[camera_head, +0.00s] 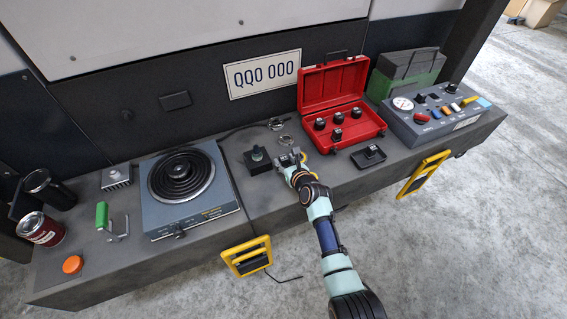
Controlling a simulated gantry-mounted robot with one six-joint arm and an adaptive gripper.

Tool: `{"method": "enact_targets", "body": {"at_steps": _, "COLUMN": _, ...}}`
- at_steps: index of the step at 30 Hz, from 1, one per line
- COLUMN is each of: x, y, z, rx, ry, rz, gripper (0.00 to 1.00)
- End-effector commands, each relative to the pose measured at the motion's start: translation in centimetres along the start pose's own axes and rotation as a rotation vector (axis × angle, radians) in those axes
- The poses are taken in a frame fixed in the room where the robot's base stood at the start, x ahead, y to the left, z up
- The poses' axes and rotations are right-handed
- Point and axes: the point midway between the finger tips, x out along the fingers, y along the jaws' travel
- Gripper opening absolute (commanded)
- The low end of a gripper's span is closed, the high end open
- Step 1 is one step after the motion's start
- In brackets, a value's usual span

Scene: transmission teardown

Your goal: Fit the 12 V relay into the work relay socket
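My gripper (289,157) is over the middle of the bench, just right of a black block with a small knob-like top (257,157). Its grey fingers are small here, and I cannot tell whether they are apart or hold anything. An open red case (318,80) stands to the right of my gripper, with several small dark round-topped parts (337,135) in it. A flat black tray-like piece (368,157) lies in front of the case with a small part on it. I cannot tell which of these is the 12 V relay or the work relay socket.
A hotplate (184,190) with a black coil is at left. Beyond it are a green-handled tool (103,214), an orange cap (72,264) and cans (40,230). A grey control box (440,115) stands right, by a green crate (408,75). Metal rings (276,124) lie behind my gripper.

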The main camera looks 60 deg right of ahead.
Motion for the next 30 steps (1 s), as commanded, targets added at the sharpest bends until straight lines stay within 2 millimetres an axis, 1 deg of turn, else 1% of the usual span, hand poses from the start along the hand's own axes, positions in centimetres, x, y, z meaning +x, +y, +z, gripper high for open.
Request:
{"method": "enact_targets", "body": {"at_steps": 1, "x": 0.0, "y": 0.0, "z": 0.0, "rx": 0.000, "ry": 0.000, "rz": 0.000, "gripper": 0.34}}
{"method": "enact_targets", "body": {"at_steps": 7, "x": 0.0, "y": 0.0, "z": 0.0, "rx": 0.000, "ry": 0.000, "rz": 0.000, "gripper": 0.00}}
{"method": "enact_targets", "body": {"at_steps": 14, "x": 0.0, "y": 0.0, "z": 0.0, "rx": 0.000, "ry": 0.000, "rz": 0.000, "gripper": 0.00}}
{"method": "enact_targets", "body": {"at_steps": 17, "x": -0.2, "y": 0.0, "z": 0.6, "rx": 0.000, "ry": -0.001, "rz": 0.000, "gripper": 0.00}}
{"method": "enact_targets", "body": {"at_steps": 20, "x": -0.8, "y": 0.0, "z": 1.8, "rx": 0.000, "ry": -0.002, "rz": 0.000, "gripper": 0.00}}
{"method": "enact_targets", "body": {"at_steps": 23, "x": -1.6, "y": 0.0, "z": 3.9, "rx": -0.001, "ry": -0.001, "rz": 0.000, "gripper": 0.00}}
{"method": "enact_targets", "body": {"at_steps": 26, "x": -2.9, "y": 0.0, "z": 6.9, "rx": -0.002, "ry": -0.002, "rz": 0.000, "gripper": 0.00}}
{"method": "enact_targets", "body": {"at_steps": 27, "x": -3.4, "y": 0.0, "z": 8.3, "rx": -0.001, "ry": -0.004, "rz": 0.000, "gripper": 0.00}}
{"method": "enact_targets", "body": {"at_steps": 30, "x": -4.8, "y": 0.0, "z": 11.5, "rx": -0.001, "ry": -0.003, "rz": 0.000, "gripper": 0.00}}
